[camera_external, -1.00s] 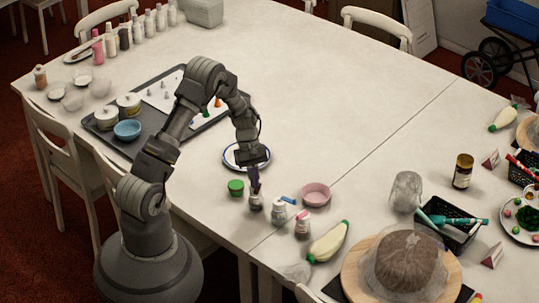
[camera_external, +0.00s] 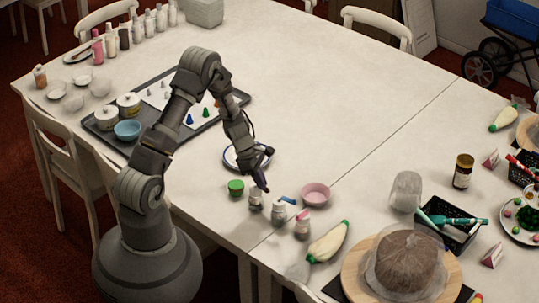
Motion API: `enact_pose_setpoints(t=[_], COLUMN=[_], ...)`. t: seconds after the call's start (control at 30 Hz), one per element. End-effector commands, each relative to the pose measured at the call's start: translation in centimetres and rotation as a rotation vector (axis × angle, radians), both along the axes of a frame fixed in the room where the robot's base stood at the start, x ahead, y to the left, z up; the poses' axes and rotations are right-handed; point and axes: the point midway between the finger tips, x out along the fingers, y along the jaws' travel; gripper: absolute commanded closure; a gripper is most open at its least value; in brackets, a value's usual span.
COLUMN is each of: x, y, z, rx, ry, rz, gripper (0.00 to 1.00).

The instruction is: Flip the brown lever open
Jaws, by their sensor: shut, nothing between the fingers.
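My gripper (camera_external: 263,184) is shut and empty, its fingertips pointing down just above and beside a small jar (camera_external: 256,200) near the table's front edge. The jar's top lies close under the fingertips. I cannot tell if they touch. A brown lever cannot be made out clearly there; it is too small or hidden by the gripper. Beside it stand a similar jar with a blue lever (camera_external: 288,200) sticking out to the right and a jar with a pink top (camera_external: 303,214).
A green-lidded pot (camera_external: 236,187) stands left of the jars. A pink bowl (camera_external: 316,195) stands right behind them, and a blue-rimmed plate (camera_external: 235,161) lies behind the gripper. A piping bag (camera_external: 328,242) lies to the right. The table's far middle is clear.

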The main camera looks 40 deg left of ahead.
Motion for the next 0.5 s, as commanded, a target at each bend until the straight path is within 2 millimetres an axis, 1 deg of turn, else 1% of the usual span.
enact_pose_setpoints(t=[0.27, 0.5], x=[0.1, 0.7], y=[0.1, 1.0], z=[0.0, 0.1], rx=[0.000, 0.000], ry=[0.000, -0.001], rz=[-0.004, -0.005], gripper=[1.00, 1.00])
